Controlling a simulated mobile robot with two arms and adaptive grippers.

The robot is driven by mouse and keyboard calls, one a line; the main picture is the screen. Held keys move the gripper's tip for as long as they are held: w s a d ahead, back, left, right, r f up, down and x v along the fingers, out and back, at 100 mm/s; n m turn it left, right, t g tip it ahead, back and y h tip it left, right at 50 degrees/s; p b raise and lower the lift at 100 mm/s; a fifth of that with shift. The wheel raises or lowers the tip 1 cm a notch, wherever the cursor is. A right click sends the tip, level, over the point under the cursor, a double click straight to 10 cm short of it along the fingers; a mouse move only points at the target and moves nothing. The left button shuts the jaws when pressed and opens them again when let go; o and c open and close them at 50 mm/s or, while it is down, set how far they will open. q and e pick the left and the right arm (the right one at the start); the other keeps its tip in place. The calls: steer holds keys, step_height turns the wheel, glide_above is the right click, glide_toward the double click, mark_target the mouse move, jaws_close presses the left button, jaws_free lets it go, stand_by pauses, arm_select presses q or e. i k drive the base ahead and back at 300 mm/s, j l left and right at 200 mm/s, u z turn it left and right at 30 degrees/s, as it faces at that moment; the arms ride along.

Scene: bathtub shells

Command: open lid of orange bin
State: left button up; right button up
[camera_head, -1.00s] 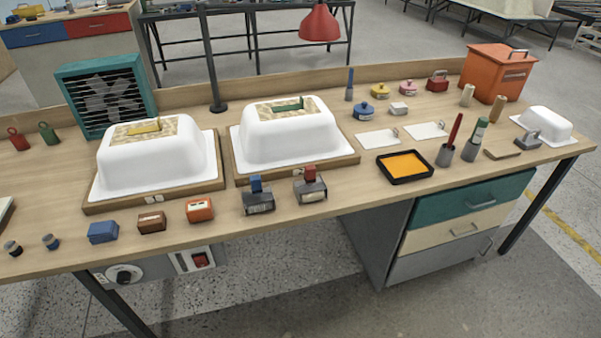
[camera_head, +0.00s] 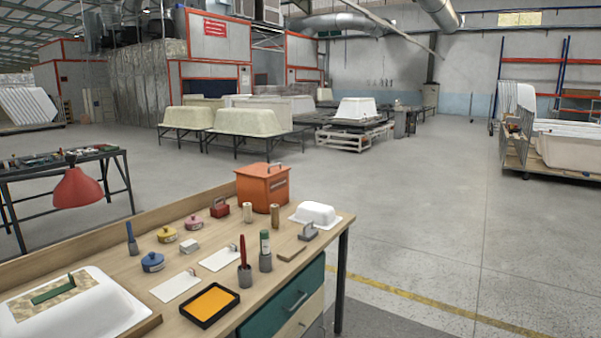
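The orange bin (camera_head: 263,189) stands at the far right corner of the wooden workbench, in the middle of the head view. It is box-shaped, and its lid (camera_head: 262,170) lies closed on top with a small grey handle (camera_head: 270,165). A dark slot or label shows on its front side. Neither of my grippers shows in the head view.
On the workbench (camera_head: 130,265) near the bin are a red box (camera_head: 220,207), cream rolls (camera_head: 247,212), a small white tub shell (camera_head: 315,215) and a grey tool (camera_head: 308,232). A yellow-filled tray (camera_head: 209,305) lies nearer. Open concrete floor (camera_head: 430,220) extends right of the bench.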

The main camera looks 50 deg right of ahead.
mark_target(260, 170)
steer(key=z, duration=1.3)
steer(key=i+l+u, duration=0.1)
steer(key=i+l, duration=0.15)
